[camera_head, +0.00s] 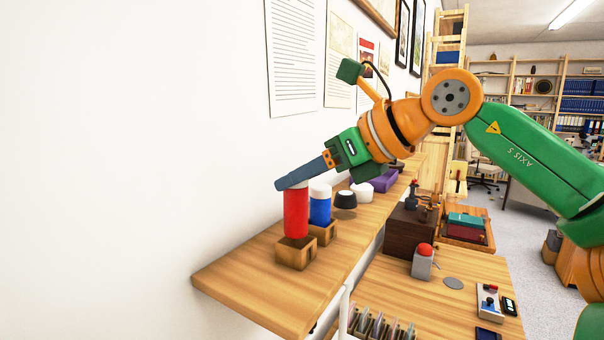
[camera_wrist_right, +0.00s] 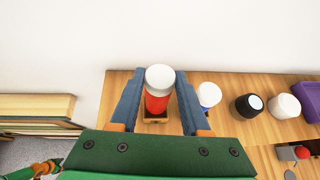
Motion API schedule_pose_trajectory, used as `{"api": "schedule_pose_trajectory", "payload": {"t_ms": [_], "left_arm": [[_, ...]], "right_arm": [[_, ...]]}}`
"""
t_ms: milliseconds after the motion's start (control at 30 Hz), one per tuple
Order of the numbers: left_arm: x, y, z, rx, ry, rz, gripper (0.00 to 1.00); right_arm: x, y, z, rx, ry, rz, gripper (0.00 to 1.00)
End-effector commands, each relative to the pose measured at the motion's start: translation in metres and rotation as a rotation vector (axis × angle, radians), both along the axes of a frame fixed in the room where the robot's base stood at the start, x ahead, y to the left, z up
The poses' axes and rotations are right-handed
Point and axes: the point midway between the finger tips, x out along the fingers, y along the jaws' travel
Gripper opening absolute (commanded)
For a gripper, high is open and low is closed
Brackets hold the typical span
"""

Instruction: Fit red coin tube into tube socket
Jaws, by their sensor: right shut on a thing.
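The red coin tube (camera_head: 296,214), with a white cap, stands upright at the near end of the wooden shelf. It also shows in the wrist view (camera_wrist_right: 157,103). My right gripper (camera_head: 289,185) is shut on the tube near its top, with a blue-grey finger on either side of it. A square wooden tube socket (camera_head: 296,254) is directly under the red tube. The tube's lower end meets the socket's top in the head view; how deep it sits I cannot tell.
A blue tube (camera_head: 320,209) with a white cap stands in a second wooden socket (camera_head: 322,234) close behind. A black-capped jar (camera_head: 345,199), a white-capped jar (camera_head: 362,191) and a purple bin (camera_head: 383,180) follow along the shelf. The shelf's near end is clear.

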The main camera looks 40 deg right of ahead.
Motion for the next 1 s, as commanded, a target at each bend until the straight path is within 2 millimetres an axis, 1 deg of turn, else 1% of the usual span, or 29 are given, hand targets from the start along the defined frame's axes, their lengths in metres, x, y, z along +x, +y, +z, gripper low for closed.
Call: {"api": "schedule_pose_trajectory", "payload": {"t_ms": [267, 1000], "left_arm": [[0.000, 0.000, -0.001, 0.000, 0.000, 0.000, 0.79], [0.000, 0.000, -0.017, 0.000, 0.000, 0.000, 0.79]], "right_arm": [[0.000, 0.000, -0.001, 0.000, -0.001, 0.000, 0.00], [0.000, 0.000, -0.020, 0.000, -0.001, 0.000, 0.00]]}}
